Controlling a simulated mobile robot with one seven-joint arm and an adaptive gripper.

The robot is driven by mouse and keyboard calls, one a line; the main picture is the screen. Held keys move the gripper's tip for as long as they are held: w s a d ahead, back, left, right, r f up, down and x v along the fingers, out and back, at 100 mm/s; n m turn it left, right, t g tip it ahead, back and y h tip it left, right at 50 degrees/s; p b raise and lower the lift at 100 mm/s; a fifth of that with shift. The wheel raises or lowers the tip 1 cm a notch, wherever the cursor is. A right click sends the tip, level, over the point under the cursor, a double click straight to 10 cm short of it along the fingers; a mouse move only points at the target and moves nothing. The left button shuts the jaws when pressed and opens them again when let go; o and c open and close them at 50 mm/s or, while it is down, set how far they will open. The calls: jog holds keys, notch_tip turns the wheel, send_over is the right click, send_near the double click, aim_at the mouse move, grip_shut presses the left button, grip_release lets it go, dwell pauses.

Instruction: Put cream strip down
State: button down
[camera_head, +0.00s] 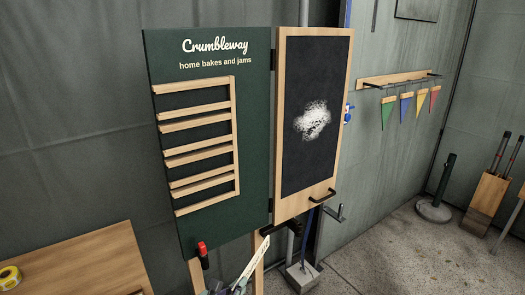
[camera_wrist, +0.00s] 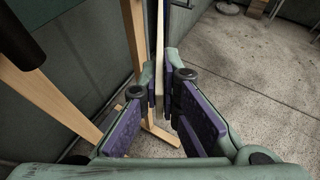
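The cream strip (camera_head: 251,258) has dark lettering and slants up to the right below the sign, in the head view. My gripper (camera_head: 236,287) is at its lower end, at the bottom edge of that view. In the wrist view the strip (camera_wrist: 159,62) shows nearly edge-on between the two fingertips. My gripper (camera_wrist: 160,92), with purple pads, looks shut on it. The strip is held in the air in front of the easel's legs. Most of the lettering is too small to read.
A green Crumbleway sign (camera_head: 215,55) carries a wooden rack (camera_head: 236,130) of slats. Right of it is a chalkboard panel (camera_head: 290,165) with a white smudge. A wooden table (camera_head: 85,265) with yellow tape (camera_head: 10,276) is lower left. A red-topped black object (camera_head: 203,256) is near the sign's bottom.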

jog(key=w+d+f+y, duration=0.1)
jog(key=w+d+f, duration=0.1)
jog(key=f, duration=0.4)
jog(key=w+d+f+n+y, duration=0.1)
jog(key=w+d+f, duration=0.2)
jog(key=f, duration=0.4)
jog(key=shift+d+f+n+t, duration=0.25)
jog(key=shift+d+n+t, duration=0.05)
jog(key=shift+d, duration=0.55)
jog(key=shift+r, duration=0.15)
